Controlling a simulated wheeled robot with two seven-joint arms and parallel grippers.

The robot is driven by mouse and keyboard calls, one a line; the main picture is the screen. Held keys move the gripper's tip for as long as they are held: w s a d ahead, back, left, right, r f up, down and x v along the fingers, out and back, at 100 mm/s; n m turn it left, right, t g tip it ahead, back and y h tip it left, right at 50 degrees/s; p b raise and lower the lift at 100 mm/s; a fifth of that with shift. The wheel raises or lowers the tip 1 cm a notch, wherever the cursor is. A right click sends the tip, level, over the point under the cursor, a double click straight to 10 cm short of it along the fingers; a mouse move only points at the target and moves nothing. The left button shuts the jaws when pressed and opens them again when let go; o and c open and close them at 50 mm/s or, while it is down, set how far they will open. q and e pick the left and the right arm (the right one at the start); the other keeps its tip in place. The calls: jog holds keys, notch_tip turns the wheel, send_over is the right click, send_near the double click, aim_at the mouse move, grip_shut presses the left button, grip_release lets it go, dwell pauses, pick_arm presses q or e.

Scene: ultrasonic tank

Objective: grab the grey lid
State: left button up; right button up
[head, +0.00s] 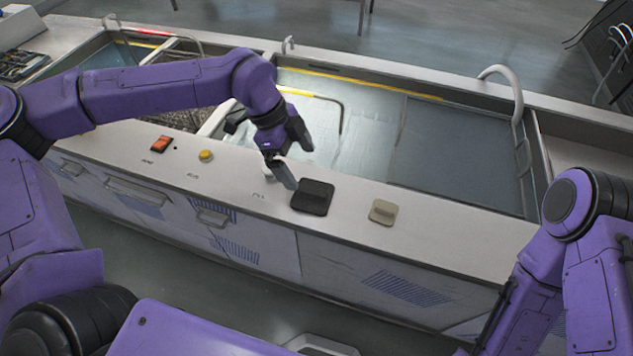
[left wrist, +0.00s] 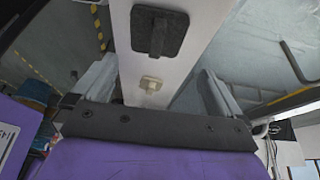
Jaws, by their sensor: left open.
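The grey lid (head: 312,197) is a dark, near-black square plate with a raised handle. It lies flat on the pale front ledge of the tank unit, and also shows at the top of the left wrist view (left wrist: 160,31). My left gripper (head: 301,168) is open and empty, just above and beside the lid on its left in the head view. In the left wrist view its two fingers (left wrist: 155,80) are spread wide, with the lid beyond them. My right arm shows at the right edge of the head view, but its gripper is out of the picture.
A small beige block-like piece (head: 382,212) lies on the ledge right of the lid. A red switch (head: 160,144) and a yellow knob (head: 206,155) sit farther left. Open tanks (head: 455,150) lie behind the ledge, with a bent pipe (head: 517,90) at the right.

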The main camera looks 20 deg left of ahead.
aim_at(312, 190)
pick_arm(q)
jog(key=x, duration=0.2)
jog(key=p+x, duration=0.1)
jog(key=x, duration=0.2)
jog(key=p+x, duration=0.1)
jog(key=x, duration=0.2)
jog(key=shift+s+a, duration=0.3)
jog(key=shift+d+f, duration=0.2)
jog(key=shift+f, duration=0.2)
jog(key=c, duration=0.9)
jog(key=shift+r, duration=0.15)
